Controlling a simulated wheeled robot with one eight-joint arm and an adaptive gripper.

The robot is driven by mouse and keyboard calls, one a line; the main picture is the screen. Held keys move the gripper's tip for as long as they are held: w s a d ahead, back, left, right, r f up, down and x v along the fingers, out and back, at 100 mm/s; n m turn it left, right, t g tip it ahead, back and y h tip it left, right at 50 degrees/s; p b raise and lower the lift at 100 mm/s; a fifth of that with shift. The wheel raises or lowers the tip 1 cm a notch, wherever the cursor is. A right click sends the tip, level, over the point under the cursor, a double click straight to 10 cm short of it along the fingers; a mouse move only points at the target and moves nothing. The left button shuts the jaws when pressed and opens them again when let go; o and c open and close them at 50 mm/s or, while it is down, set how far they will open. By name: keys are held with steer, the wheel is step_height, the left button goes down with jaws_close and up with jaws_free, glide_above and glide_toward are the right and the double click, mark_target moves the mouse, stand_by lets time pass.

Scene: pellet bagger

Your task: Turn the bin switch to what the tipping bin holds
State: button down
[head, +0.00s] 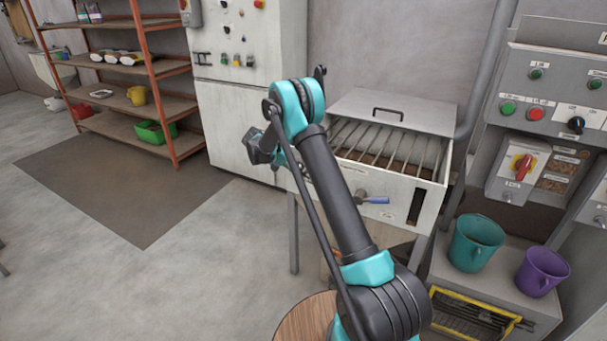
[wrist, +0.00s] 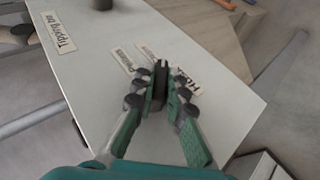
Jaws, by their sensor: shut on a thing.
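In the wrist view, the fingers of my gripper (wrist: 162,88) are closed on a dark narrow switch knob (wrist: 160,74) on a pale panel (wrist: 215,55). A label reading "Tipping bin" (wrist: 59,32) is at the panel's upper left. Smaller labels (wrist: 127,58) sit around the knob; one at the right is partly hidden by my fingers. Their words and the knob's pointing direction are hard to read. In the head view, my arm largely hides my gripper. A grey box with bars and brown stuff inside (head: 427,187) stands behind it; I cannot tell whether it is the tipping bin.
A teal bucket (head: 473,243) and a purple bucket (head: 541,272) stand on a grey stand at the right. Above them is a control panel with a red switch (head: 522,166). An orange shelf rack (head: 152,85) stands at the left. The floor (head: 70,265) at left is clear.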

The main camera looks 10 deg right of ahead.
steer(key=shift+w+d+h, duration=0.1)
steer(key=shift+w+h, duration=0.2)
steer(key=shift+h, duration=0.1)
steer(key=shift+r, duration=0.1)
steer(key=c, duration=1.6)
jaws_free()
steer(key=shift+o, duration=0.2)
steer(key=v, duration=0.7)
steer(key=shift+a, duration=0.2)
steer(key=shift+w, duration=0.1)
